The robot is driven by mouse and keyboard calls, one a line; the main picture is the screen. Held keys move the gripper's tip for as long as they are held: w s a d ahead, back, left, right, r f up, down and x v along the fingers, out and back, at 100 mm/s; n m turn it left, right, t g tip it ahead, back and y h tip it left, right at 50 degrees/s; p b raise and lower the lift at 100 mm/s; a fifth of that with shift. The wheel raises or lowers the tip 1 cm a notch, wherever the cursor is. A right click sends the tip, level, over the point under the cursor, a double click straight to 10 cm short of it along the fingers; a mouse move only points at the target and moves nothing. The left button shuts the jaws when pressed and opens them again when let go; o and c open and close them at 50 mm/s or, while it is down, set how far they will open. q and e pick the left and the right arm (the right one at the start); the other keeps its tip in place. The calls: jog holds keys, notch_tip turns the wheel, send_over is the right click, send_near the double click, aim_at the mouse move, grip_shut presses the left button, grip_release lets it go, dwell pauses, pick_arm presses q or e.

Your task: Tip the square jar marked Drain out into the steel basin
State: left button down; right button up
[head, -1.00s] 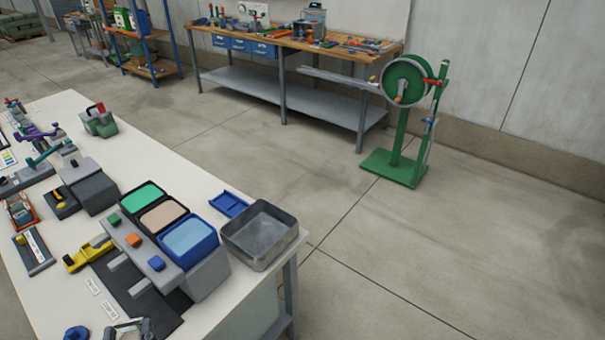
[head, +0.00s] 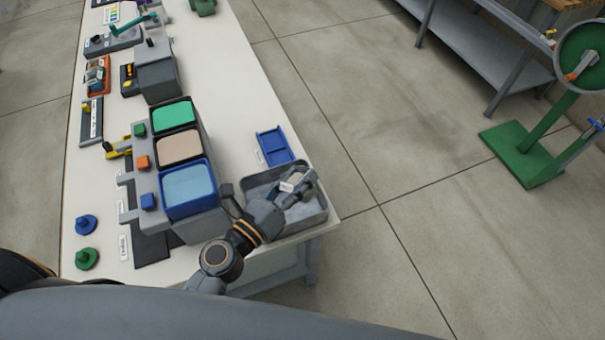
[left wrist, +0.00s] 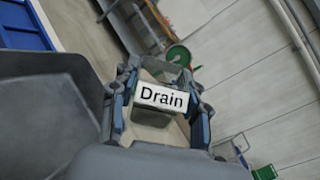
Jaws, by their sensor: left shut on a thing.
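My left gripper (head: 297,187) is shut on the square jar marked Drain (head: 296,181), over the steel basin (head: 318,218) at the table's near right corner. In the left wrist view, the jar's white Drain label (left wrist: 163,98) faces the camera between the two fingers. The room looks slanted there, so the wrist is rolled and the jar tilted. The basin (left wrist: 45,115) fills the left of that view. The arm and jar hide part of the basin's inside. I cannot tell whether anything is flowing out. My right gripper is not in view.
A blue tray (head: 275,146) lies just behind the basin. Three bins with green, beige and blue tops (head: 188,185) stand to its left. Blue (head: 87,225) and green (head: 87,258) knobs lie at the table's left. Open floor is right of the table.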

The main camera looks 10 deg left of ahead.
pick_arm(q)
jog(key=shift+s+d+f+b, duration=0.15)
jog(key=shift+s+f+b, duration=0.1)
jog(key=shift+f+b, duration=0.6)
jog(key=shift+f, duration=0.1)
notch_tip(320, 180, down, 4)
jog(key=b, duration=0.3)
jog(key=shift+w+r+b, duration=0.15)
jog(key=shift+r+b, duration=0.1)
jog(key=shift+b, duration=0.05)
jog(key=shift+f+n, duration=0.6)
jog(key=shift+n, duration=0.6)
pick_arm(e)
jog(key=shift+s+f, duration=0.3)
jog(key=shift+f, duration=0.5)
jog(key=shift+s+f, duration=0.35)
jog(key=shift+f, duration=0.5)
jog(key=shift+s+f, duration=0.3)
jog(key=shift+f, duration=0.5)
